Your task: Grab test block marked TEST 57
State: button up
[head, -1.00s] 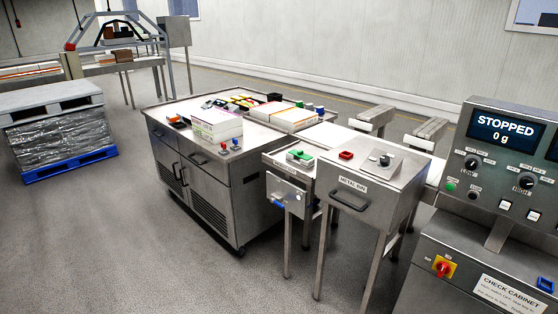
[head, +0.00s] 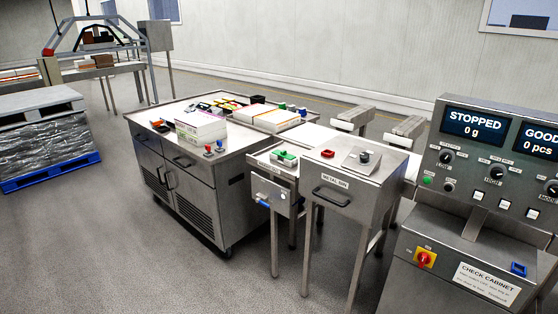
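No marking TEST 57 can be read in the head view, so I cannot tell which thing is the test block. Small coloured pieces show: a green one (head: 285,155) on the small steel stand, a red one (head: 327,154) on top of the metal bin (head: 335,177), and a blue one (head: 518,269) on the check cabinet (head: 455,262). The steel cart (head: 150,118) carries several small items, too small to identify. My gripper is not in view.
A control panel (head: 498,155) reading STOPPED, 0 g stands at the right. A wrapped pallet stack (head: 45,140) on a blue pallet stands at the left. Conveyor parts (head: 408,127) lie behind the bin. The grey floor (head: 120,250) in front of the cart is clear.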

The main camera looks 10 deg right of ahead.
aim_at(291, 164)
jog(key=k, duration=1.35)
jog(key=u, duration=0.65)
jog(key=i, duration=1)
jog(key=u, duration=0.95)
jog(key=i, duration=2.3)
jog(key=z, duration=0.2)
